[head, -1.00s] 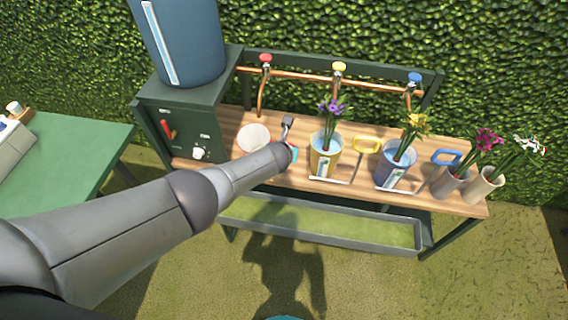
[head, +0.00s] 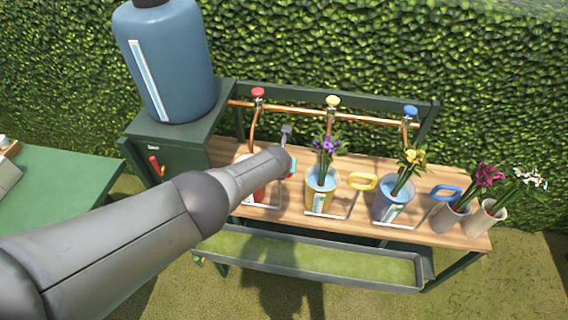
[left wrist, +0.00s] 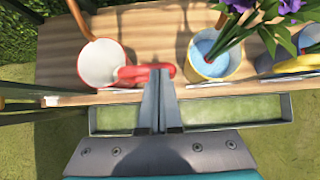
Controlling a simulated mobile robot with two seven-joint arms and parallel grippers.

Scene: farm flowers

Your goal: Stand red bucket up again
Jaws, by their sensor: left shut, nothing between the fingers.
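The red bucket (head: 258,192) is on the wooden bench at the left end of the bucket row, largely behind my left arm. It looks upright, with its red side and pale label facing front. In the left wrist view its red rim and white inside (left wrist: 102,62) show, and its red handle (left wrist: 140,74) points right. My left gripper (head: 286,130) is shut and empty. In the left wrist view its fingertips (left wrist: 160,72) overlap the handle's end; I cannot tell whether they touch. My right gripper is not in view.
A yellow bucket (head: 314,198) with purple flowers and a blue bucket (head: 383,206) with yellow flowers stand to the right. Copper taps (head: 333,113) hang behind. A trough (head: 300,258) runs along the front. A blue tank (head: 175,60) stands at the left.

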